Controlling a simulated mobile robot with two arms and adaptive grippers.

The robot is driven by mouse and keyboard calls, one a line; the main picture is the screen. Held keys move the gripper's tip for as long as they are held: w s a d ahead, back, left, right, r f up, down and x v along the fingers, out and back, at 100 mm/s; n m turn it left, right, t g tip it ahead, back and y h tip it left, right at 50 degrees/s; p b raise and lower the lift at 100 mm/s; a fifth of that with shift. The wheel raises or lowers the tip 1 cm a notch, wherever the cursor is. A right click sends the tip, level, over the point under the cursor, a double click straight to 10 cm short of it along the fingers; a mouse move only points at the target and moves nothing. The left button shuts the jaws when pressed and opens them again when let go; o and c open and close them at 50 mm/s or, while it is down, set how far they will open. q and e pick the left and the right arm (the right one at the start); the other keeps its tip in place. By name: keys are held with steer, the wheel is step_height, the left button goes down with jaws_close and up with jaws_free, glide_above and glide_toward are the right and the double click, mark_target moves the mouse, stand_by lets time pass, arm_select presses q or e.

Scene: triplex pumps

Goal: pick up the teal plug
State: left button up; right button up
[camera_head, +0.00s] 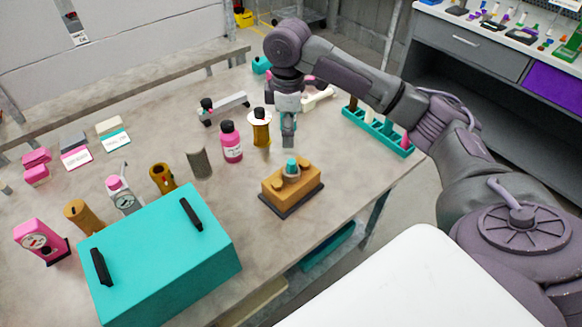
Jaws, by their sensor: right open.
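A small teal plug (291,166) stands upright in a pale fitting on top of an orange-brown block (283,189) near the table's right edge. The block sits on a dark base plate. My right gripper (288,141) points straight down, a little above and behind the plug in the picture. It is open, with nothing seen between its fingers, and looks apart from the plug. My left gripper is out of view.
A large teal box with black handles (165,250) stands front left. A teal rack (377,130) lies at the right.

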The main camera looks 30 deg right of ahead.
steer(key=r, duration=0.1)
steer(key=p, duration=0.1)
glide_above(291, 162)
step_height(291, 162, down, 8)
steer(key=shift+s, duration=0.15)
steer(key=shift+d+f+p, duration=0.15)
steer(key=shift+f+p, duration=0.7)
steer(key=shift+f, duration=1.9)
jaws_close()
